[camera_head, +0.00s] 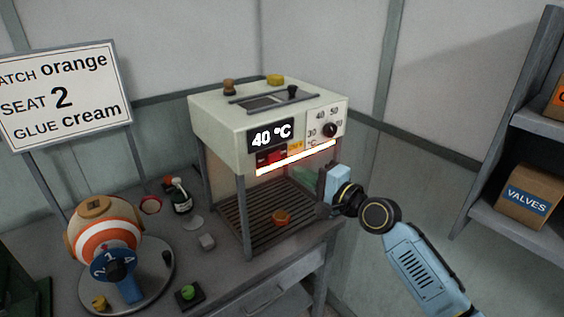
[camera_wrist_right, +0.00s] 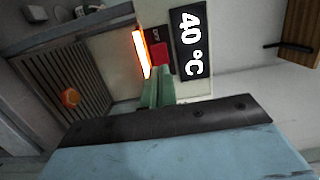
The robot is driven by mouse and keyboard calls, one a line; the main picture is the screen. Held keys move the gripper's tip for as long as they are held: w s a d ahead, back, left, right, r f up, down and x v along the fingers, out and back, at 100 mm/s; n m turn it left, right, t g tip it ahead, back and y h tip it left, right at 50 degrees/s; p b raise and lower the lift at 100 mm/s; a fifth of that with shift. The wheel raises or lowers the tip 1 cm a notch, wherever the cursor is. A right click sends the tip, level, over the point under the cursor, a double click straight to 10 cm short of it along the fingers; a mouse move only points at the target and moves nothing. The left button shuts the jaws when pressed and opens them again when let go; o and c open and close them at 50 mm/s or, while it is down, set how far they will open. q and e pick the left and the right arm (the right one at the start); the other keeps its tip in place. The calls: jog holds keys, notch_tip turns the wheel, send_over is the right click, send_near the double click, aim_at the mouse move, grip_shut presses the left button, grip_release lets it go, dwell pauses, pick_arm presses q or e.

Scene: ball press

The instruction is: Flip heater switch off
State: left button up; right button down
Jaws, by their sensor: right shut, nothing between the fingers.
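The heater (camera_head: 215,125) is a cream box on grey posts; its black display (camera_head: 271,134) reads 40 °C. The red switch (camera_head: 270,157) sits below the display, and it also shows in the wrist view (camera_wrist_right: 160,54), beside a small dark label I cannot read. A bar (camera_head: 297,158) under the front edge glows orange-white. My right gripper (camera_head: 303,174) is at the front right of the heater, just below the bar. Its green fingers (camera_wrist_right: 157,92) are shut and empty, with tips close to the red switch; I cannot tell whether they touch. My left gripper is out of view.
An orange cup-like piece (camera_head: 281,217) sits on the slatted grate (camera_head: 262,235) under the heater. A striped ball (camera_head: 103,232) on a round base, a bottle (camera_head: 181,197) and a green button (camera_head: 187,293) stand left. Shelves with boxes (camera_head: 530,195) are at right.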

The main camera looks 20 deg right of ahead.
aim_at(273, 159)
jog(key=x, duration=0.6)
jog(key=shift+w+a, duration=0.2)
jog(key=shift+w, duration=0.2)
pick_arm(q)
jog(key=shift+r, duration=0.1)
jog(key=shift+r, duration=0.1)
